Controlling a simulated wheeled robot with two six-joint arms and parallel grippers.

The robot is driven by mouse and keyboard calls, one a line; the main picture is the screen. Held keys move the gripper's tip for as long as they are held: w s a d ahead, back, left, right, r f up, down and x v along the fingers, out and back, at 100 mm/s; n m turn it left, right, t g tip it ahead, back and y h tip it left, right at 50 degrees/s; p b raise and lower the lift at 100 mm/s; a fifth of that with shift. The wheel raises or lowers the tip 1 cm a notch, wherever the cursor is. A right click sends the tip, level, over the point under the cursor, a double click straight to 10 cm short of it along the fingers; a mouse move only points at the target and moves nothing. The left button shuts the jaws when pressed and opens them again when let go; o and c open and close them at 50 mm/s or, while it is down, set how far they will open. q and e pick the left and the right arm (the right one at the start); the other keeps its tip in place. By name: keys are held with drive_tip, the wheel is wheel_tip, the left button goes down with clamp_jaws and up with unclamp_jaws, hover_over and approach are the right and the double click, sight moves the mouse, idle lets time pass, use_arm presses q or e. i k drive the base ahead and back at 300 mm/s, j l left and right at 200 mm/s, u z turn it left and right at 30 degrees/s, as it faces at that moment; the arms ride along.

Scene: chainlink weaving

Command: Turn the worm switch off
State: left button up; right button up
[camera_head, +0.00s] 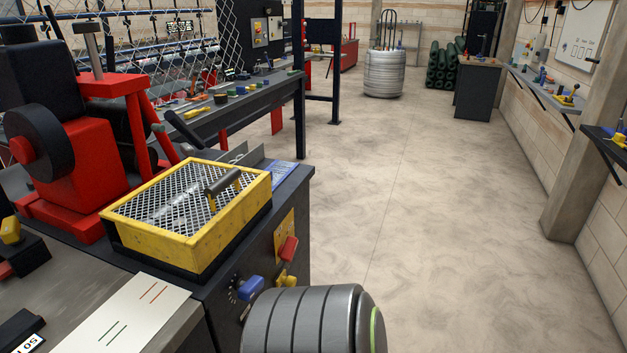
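The weaving machine stands at the left, with a red motor block (85,150) and a yellow mesh guard (185,215). On its right side panel a red knob (288,249) sits on a yellow plate (280,230). Below it are a yellow knob (288,280) and a blue knob (249,289) beside a dial scale. Which of these is the worm switch I cannot tell from the picture, nor the switch position. A grey ribbed cylinder, probably my own arm link, covers the panel's lower part. Neither gripper is in view.
A bench with small tools (240,95) runs behind the machine. A coil of wire (384,75), green rolls (444,65) and a dark cabinet (479,90) stand farther back. Wall shelves (548,92) and a post (580,150) line the right. The concrete floor (430,200) between is clear.

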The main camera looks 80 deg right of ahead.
sight(286, 252)
drive_tip(key=k+j+z, duration=0.1)
drive_tip(key=z, duration=2.35)
